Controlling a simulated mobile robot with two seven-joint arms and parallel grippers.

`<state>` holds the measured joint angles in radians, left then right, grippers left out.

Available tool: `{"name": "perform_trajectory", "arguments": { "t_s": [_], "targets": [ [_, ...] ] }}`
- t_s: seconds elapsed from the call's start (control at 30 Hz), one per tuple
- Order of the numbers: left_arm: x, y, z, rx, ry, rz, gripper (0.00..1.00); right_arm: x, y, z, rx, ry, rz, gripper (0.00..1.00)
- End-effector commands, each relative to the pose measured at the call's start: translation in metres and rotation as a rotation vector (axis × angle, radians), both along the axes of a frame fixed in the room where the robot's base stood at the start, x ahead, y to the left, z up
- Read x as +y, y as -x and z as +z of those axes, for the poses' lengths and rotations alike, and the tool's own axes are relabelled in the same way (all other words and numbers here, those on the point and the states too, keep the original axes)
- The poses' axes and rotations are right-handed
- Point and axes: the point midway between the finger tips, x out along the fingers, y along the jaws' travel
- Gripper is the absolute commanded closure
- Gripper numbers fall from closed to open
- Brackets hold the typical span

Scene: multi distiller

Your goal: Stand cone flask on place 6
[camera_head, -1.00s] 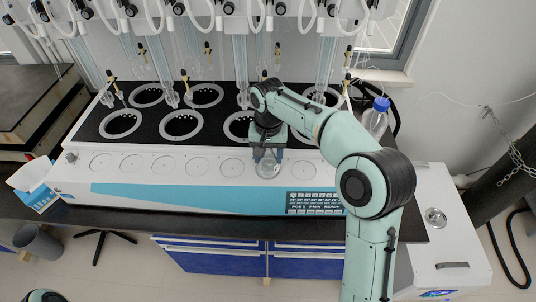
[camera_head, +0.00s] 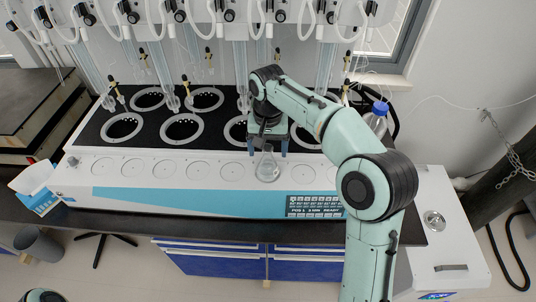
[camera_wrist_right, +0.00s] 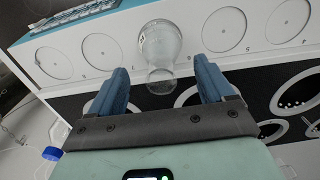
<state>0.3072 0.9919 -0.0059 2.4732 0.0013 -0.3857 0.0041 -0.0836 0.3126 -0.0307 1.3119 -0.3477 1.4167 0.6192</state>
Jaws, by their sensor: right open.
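The clear glass cone flask (camera_head: 268,168) stands upright on one of the round marked places in the white front ledge of the distiller, right of the middle of the row. In the right wrist view the flask (camera_wrist_right: 160,45) appears with its wide base on the ledge and its neck towards me. My right gripper (camera_head: 268,149) is open just behind the flask, its two blue fingers (camera_wrist_right: 161,72) on either side of the neck and apart from it. The number of the place under the flask is not readable. My left gripper is not in view.
Empty round places (camera_head: 198,169) lie left of the flask and others to its right. Dark-holed heating rings (camera_head: 183,127) with glass tubes above stand behind. A blue-capped bottle (camera_head: 376,118) is at the right. A display panel (camera_head: 315,205) is on the front face.

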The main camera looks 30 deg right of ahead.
Motion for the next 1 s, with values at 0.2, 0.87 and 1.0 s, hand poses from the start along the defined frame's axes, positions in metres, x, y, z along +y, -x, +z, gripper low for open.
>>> {"name": "perform_trajectory", "arguments": {
  "t_s": [0.2, 0.87, 1.0],
  "targets": [
    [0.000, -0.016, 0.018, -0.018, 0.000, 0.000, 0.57, 0.000, -0.002, 0.051, -0.007, 0.000, 0.000, 0.19],
    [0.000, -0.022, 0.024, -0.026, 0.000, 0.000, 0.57, 0.000, 0.000, 0.073, 0.000, 0.000, -0.001, 0.19],
    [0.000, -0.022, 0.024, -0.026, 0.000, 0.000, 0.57, 0.000, 0.000, 0.073, 0.000, 0.000, -0.001, 0.19]
  ]
}}
